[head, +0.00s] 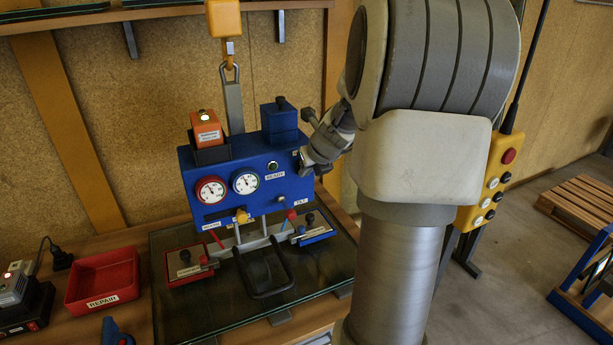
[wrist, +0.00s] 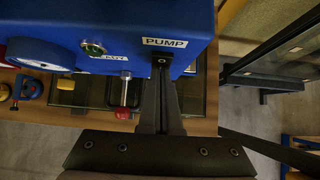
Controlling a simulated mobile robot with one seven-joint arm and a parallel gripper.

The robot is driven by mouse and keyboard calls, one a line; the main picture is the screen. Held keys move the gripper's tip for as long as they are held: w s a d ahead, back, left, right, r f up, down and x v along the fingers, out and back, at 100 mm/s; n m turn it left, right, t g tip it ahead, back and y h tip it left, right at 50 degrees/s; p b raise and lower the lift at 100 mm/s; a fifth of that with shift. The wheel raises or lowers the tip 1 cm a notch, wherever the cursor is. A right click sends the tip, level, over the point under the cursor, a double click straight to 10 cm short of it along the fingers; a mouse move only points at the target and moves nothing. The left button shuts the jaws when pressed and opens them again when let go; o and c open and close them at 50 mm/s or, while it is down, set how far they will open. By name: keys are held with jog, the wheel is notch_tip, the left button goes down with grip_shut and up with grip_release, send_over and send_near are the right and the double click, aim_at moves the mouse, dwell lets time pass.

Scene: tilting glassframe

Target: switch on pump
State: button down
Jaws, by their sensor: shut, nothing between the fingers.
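The blue control box (head: 232,181) hangs above the glass on the bench. In the wrist view, its white PUMP label (wrist: 165,43) sits near the box's lower edge. My gripper (wrist: 161,68) is shut and empty, with its fingertips just below that label. The pump switch itself is not distinguishable; the fingertips cover that spot, and I cannot tell whether they touch it. In the head view my gripper (head: 304,164) is at the right end of the box. A round green indicator labelled READY (wrist: 93,48) is left of the label, and it also shows in the head view (head: 272,165).
Two gauges (head: 211,190) are on the box's front. Below are a black handle (head: 268,294) and small red and blue clamp units on the glass pane (head: 192,312). A red REPAIR tray (head: 102,279) is at left. A yellow pendant (head: 484,186) stands right of my arm.

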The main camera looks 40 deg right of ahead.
dwell(0.3)
jog(key=shift+r+p, duration=0.85)
jog(key=shift+p, duration=0.15)
jog(key=shift+s, duration=0.1)
